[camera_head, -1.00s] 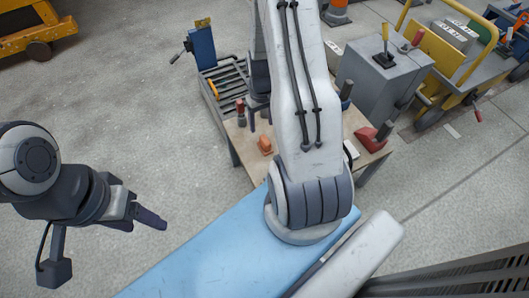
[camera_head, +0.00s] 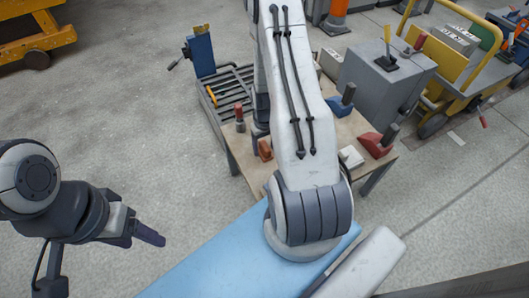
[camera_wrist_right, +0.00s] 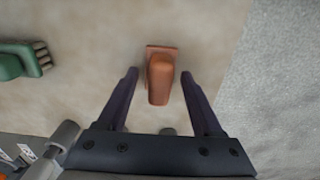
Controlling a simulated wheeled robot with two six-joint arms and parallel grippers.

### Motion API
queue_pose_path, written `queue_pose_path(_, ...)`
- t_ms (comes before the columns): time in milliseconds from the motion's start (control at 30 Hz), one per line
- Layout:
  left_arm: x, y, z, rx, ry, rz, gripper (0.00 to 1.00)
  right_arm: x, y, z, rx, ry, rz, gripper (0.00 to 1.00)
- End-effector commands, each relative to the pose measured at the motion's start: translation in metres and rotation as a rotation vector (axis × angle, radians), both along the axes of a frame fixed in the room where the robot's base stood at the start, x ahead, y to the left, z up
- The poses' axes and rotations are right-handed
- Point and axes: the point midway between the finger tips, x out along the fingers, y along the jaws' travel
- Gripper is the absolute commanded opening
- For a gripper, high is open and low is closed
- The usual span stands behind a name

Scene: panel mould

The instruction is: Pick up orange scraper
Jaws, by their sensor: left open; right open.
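The orange scraper (camera_head: 265,149) lies on the tabletop, just left of my right arm in the head view. In the right wrist view the orange scraper (camera_wrist_right: 160,90) lies between the two dark fingers of my right gripper (camera_wrist_right: 160,74). The gripper is open, with a gap on both sides of the scraper. How high the fingers are above the table is hard to tell. In the head view my right arm hides most of that gripper. My left gripper (camera_head: 148,238) is open and empty over the floor at the left.
The wooden table (camera_head: 235,158) also holds a red tool (camera_head: 378,145), a white block (camera_head: 350,157) and a blue-handled tool (camera_head: 342,102). A green brush (camera_wrist_right: 14,64) lies left of the scraper in the wrist view. A grey cabinet (camera_head: 388,75) stands behind. A light blue panel (camera_head: 215,268) is in front.

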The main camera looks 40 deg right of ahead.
Motion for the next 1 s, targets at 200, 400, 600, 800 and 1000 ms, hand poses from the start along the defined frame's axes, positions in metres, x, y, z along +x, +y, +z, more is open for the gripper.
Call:
queue_pose_path(200, 0.000, 0.000, 0.001, 0.000, 0.000, 0.000, 0.62, 0.000, 0.000, 0.001, 0.000, -0.001, -0.001, 0.45)
queue_pose_path(400, 0.000, 0.000, 0.001, 0.000, 0.000, 0.000, 0.62, 0.000, 0.000, 0.002, 0.000, -0.001, -0.001, 0.00)
queue_pose_path(600, 0.000, 0.000, 0.001, 0.000, 0.000, 0.000, 0.62, 0.000, 0.000, 0.002, 0.000, -0.001, -0.001, 0.00)
queue_pose_path(800, 0.000, 0.000, 0.008, 0.000, 0.000, 0.000, 0.62, 0.001, 0.000, 0.014, -0.001, -0.002, -0.001, 0.00)
queue_pose_path(1000, 0.000, 0.000, 0.026, 0.000, 0.000, 0.000, 0.62, 0.001, -0.001, 0.048, -0.002, -0.004, -0.001, 0.00)
